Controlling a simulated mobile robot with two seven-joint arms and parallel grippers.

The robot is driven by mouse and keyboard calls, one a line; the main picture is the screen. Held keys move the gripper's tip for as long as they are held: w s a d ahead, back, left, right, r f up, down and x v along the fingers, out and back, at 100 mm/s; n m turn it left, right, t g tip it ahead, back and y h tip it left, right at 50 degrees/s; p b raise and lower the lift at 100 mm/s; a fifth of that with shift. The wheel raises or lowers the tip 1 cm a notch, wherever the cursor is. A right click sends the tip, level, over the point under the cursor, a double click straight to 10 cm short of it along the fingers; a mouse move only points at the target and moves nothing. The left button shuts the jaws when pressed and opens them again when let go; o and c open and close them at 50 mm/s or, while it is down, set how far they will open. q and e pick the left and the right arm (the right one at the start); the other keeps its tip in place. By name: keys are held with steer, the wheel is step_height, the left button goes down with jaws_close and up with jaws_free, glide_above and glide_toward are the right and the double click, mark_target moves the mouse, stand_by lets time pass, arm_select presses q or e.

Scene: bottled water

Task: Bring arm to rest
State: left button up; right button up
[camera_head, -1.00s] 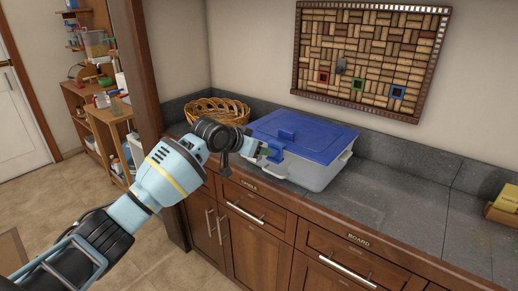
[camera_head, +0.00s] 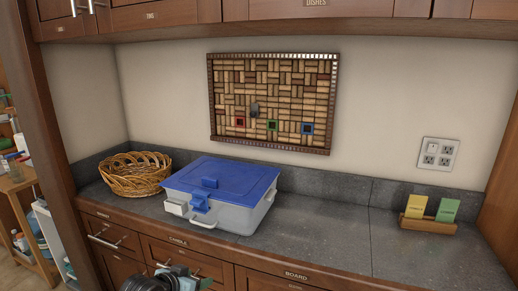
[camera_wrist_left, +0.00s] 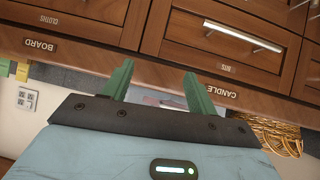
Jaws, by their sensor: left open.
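My left gripper (camera_wrist_left: 157,75) is open in the left wrist view, with two green fingers spread apart and nothing between them. In the head view only part of my left arm (camera_head: 160,282) shows at the bottom edge, in front of the drawers and below the counter top. It is apart from the storage box (camera_head: 236,213), a pale bin with a blue lid (camera_head: 230,178) on the counter. The lid lies on the box, with blue latches at its front. My right gripper is not in view.
A wicker basket (camera_head: 135,176) stands left of the box on the grey counter (camera_head: 330,235). A wooden holder (camera_head: 428,224) with yellow and green cards is at the right. Drawers labelled candle and board (camera_head: 296,276) are below.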

arm_select(q)
steer(key=s+d+f+n, duration=0.1)
steer(key=s+f, duration=1.4)
steer(key=s, duration=0.5)
steer(key=s+a+f+y, duration=0.1)
steer(key=s, duration=0.8)
steer(key=s+a+f+n+y, duration=0.1)
steer(key=s+a+f, duration=0.1)
steer(key=s, duration=0.8)
steer(key=shift+s+a+f+g+y, duration=0.2)
steer(key=shift+s+g+y, duration=0.1)
steer(key=shift+g, duration=0.1)
